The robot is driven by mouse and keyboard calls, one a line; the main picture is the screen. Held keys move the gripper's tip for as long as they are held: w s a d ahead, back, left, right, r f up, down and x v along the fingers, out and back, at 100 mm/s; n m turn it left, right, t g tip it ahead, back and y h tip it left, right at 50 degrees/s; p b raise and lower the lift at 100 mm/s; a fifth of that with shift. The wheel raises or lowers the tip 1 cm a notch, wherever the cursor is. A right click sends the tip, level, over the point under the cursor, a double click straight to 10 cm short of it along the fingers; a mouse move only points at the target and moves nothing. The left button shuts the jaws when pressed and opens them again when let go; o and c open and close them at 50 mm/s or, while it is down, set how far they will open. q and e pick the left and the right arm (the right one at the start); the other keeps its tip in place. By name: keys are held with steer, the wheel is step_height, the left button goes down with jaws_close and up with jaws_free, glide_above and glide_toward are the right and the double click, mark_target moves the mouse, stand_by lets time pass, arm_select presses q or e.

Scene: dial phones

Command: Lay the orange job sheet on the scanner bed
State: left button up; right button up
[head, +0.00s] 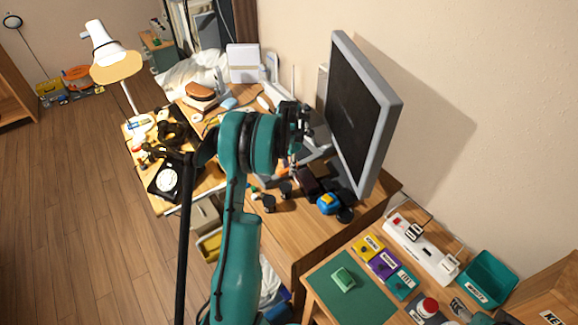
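My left arm rises through the middle of the head view, and its dark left gripper (304,126) hangs over the desk (290,230), just left of the big monitor (362,112). The fingers are small and partly hidden by the wrist, so I cannot tell whether they are open or hold anything. I cannot pick out the orange job sheet. No scanner bed is clearly recognisable; a grey surface beside the monitor is mostly hidden behind my gripper. My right gripper is not in view.
Black dial phones, one of them here (170,180), and a white lamp (110,55) crowd the left side. A blue-and-yellow item (328,203) lies below the monitor. At lower right are a green mat (355,300), a power strip (420,247) and a teal bin (487,278).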

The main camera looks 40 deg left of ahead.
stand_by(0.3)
arm_select(q)
step_height(320, 180, up, 12)
steer(key=s+d+r+m+t, duration=0.1)
steer(key=s+d+r+m, duration=0.1)
steer(key=d+r+m, duration=0.5)
steer(key=s+d+r+m+t, duration=0.2)
steer(key=s+d+m, duration=0.3)
steer(key=d+m, duration=0.4)
steer(key=s+d+f+m+t, duration=0.3)
steer(key=s+d+m+t, duration=0.1)
steer(key=s+d+m, duration=0.9)
steer(key=m, duration=0.3)
steer(key=shift+s+d+f+m, duration=0.15)
steer(key=shift+s+f+m, duration=0.15)
steer(key=shift+m, duration=0.1)
